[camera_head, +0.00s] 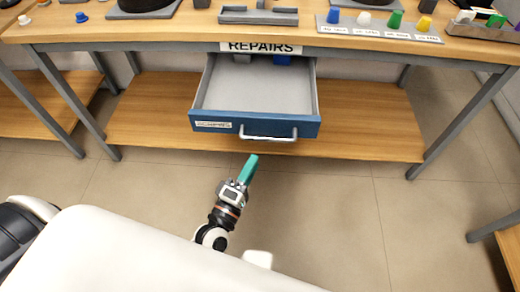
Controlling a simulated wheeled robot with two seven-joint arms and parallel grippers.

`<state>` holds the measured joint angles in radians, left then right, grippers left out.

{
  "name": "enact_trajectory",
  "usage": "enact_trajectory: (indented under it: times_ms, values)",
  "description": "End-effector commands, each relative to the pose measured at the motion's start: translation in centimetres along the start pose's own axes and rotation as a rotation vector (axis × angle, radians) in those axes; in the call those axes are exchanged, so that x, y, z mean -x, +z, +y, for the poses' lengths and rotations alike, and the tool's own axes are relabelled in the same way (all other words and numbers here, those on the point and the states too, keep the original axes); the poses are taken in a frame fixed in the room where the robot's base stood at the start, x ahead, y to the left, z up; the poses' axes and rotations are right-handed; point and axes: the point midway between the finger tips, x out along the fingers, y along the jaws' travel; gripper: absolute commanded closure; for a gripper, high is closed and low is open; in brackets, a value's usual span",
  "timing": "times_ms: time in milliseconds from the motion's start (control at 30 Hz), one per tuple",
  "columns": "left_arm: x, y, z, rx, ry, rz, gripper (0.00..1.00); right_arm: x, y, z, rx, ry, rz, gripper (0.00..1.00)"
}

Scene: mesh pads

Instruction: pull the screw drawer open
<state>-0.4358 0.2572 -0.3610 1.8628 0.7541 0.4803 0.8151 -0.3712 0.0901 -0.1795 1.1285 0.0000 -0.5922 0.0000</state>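The screw drawer (222,124) stands pulled out from under the workbench. It has a blue front, a small white label and a pale grey inside. Its silver bar handle (268,138) is on the front, right of the label. Small grey and blue items lie at the back of the drawer, partly hidden by the bench. My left gripper (249,165), with teal fingers, is just below and left of the handle in the picture, apart from it. The fingers show as one piece, so their opening cannot be told. My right gripper is not in view.
The wooden workbench (190,30) has a REPAIRS sign (261,47) above the drawer. A tray of coloured pieces (380,28) sits on top at the right. A lower wooden shelf (150,115) lies below the drawer. The tiled floor in front is clear.

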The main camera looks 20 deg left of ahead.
Motion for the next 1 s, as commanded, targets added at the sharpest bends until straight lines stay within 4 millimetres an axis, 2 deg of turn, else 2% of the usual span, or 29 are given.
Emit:
enact_trajectory:
  times_ms: [100, 233, 667, 833, 933, 1000]
  values:
    - [1.7, 0.0, 0.1, 0.001, 0.001, 0.0, 0.66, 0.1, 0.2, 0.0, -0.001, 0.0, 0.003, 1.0]
    - [2.5, 0.0, 0.0, 0.001, 0.0, 0.0, 0.66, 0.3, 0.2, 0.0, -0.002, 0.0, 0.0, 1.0]
    - [2.7, 0.0, 0.0, 0.001, -0.001, -0.001, 0.66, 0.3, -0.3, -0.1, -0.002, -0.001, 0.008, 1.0]
    - [2.7, 0.0, 0.1, -0.003, 0.002, 0.001, 0.66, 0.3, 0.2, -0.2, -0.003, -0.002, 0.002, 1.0]
    - [2.8, -0.4, 1.6, -0.064, 0.044, 0.031, 0.66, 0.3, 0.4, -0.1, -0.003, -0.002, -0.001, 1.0]
    - [3.1, -1.1, 4.4, -0.165, 0.116, 0.083, 0.66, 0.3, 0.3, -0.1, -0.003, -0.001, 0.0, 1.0]
